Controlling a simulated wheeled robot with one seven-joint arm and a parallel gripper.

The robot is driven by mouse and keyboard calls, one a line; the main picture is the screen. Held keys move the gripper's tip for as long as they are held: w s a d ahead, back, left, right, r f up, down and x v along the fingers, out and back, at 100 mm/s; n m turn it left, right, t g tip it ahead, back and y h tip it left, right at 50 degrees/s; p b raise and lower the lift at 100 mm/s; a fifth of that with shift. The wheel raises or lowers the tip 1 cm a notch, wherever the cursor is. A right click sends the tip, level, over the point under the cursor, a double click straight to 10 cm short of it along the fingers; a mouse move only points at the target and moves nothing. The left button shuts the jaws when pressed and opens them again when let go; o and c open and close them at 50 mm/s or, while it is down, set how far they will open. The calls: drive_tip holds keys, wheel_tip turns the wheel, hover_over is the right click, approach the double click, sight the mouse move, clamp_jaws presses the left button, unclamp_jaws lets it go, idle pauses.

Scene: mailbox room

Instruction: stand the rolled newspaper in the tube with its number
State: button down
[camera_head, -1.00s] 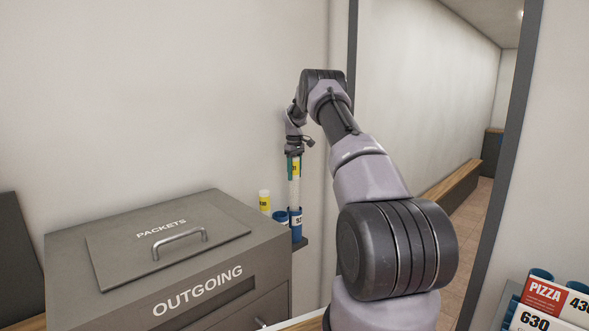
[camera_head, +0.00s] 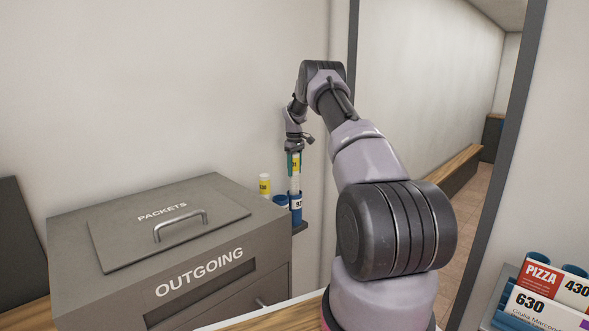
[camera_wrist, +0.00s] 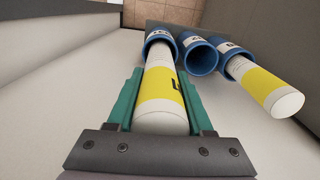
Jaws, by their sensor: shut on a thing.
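My gripper (camera_head: 294,164) has green fingers and is shut on a white rolled newspaper (camera_head: 296,183) with a yellow band. The newspaper is roughly upright, and its lower end is inside a blue tube (camera_head: 296,209) with a white number label. The wrist view shows the same newspaper (camera_wrist: 160,78) between the fingers and running into the left tube (camera_wrist: 160,37) of the row. The number on its band is partly hidden, and the tube's number is too small to read surely.
A middle blue tube (camera_wrist: 199,56) looks empty. A second yellow-banded newspaper (camera_wrist: 264,89) stands in the right tube (camera_wrist: 232,55). A grey OUTGOING box (camera_head: 130,235) is beside the tubes. More tubes with cards (camera_head: 545,300) are at lower right. A doorway is behind my arm.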

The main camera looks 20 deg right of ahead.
drive_tip(key=shift+c, duration=1.1)
unclamp_jaws()
wheel_tip(320, 180, up, 11)
drive_tip(key=shift+f, duration=0.1)
